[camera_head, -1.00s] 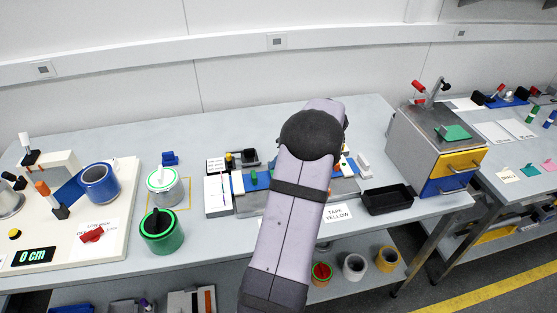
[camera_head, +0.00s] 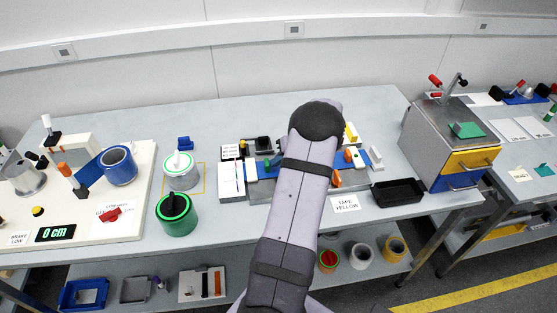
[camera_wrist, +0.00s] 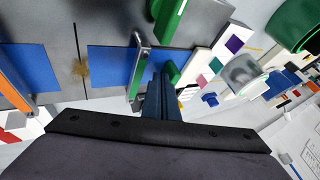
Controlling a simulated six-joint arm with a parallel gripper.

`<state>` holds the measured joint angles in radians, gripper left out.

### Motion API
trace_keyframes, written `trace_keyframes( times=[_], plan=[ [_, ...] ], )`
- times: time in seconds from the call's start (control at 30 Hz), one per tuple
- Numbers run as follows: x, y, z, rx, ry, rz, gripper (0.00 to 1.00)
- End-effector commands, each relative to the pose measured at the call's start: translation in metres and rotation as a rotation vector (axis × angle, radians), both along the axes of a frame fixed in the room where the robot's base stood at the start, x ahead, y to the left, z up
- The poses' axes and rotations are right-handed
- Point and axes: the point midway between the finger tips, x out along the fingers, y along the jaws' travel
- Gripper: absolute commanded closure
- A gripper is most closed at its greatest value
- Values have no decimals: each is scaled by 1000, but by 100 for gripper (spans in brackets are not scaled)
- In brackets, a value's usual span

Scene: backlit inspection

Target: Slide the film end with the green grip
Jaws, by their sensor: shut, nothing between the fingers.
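Blue film (camera_wrist: 108,66) lies on a grey plate in the wrist view, with a second blue piece (camera_wrist: 33,66) to its left across a dark line. A green-edged metal bar (camera_wrist: 137,72) crosses the film's right end. A green grip (camera_wrist: 173,73) is beside that bar, and a larger green part (camera_wrist: 166,18) is at the top edge. My gripper (camera_wrist: 161,84) is shut and empty, its fingers close to the smaller green grip; I cannot tell whether they touch. In the head view my arm hides the gripper; a green grip (camera_head: 267,165) shows left of the arm.
An orange grip (camera_head: 336,179) lies right of my arm. A black tray (camera_head: 398,193) stands farther right. Green and white cans (camera_head: 176,214) stand left of the film station. A drawer box (camera_head: 450,145) stands at the bench's right end. The bench behind is mostly clear.

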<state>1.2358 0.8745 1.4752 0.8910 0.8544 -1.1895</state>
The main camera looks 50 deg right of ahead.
Motion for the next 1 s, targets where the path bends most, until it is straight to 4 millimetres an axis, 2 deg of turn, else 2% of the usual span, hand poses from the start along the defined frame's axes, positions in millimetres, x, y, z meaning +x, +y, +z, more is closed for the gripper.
trace_keyframes(
  times=[0.43, 0.8, 1.0],
  plan=[
    [17, 17, -1, -1, 1, 2, 100],
    [16, 17, 2, 0, 1, 0, 100],
    [6, 15, 16, -2, 0, 0, 100]
  ],
)
